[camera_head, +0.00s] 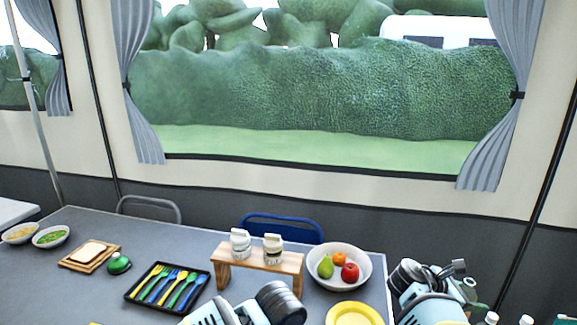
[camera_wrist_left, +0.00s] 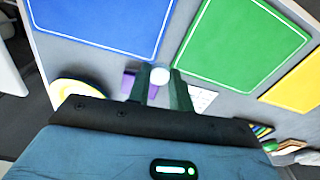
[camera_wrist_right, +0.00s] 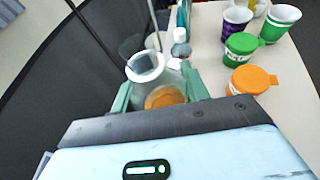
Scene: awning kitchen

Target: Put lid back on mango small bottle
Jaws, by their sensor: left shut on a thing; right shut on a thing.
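In the right wrist view, my right gripper (camera_wrist_right: 160,98) is shut on a clear small bottle (camera_wrist_right: 146,70) with orange contents low inside. Its wide rim faces the camera, and a grey shape shows in the mouth. In the left wrist view, my left gripper (camera_wrist_left: 159,86) is shut on a small white round thing (camera_wrist_left: 160,75), likely the lid. In the head view the right gripper (camera_head: 462,282) is at the lower right, with the bottle mostly hidden. The left arm shows at the bottom centre, its fingertips out of view.
Beside the held bottle stand a green-lidded container (camera_wrist_right: 242,48), an orange-lidded container (camera_wrist_right: 252,80) and cups (camera_wrist_right: 236,20). The grey table holds a wooden stand (camera_head: 258,258), a fruit bowl (camera_head: 318,284), a cutlery tray (camera_head: 147,270) and a yellow plate (camera_head: 354,315). Blue and green mats (camera_wrist_left: 235,45) lie below the left gripper.

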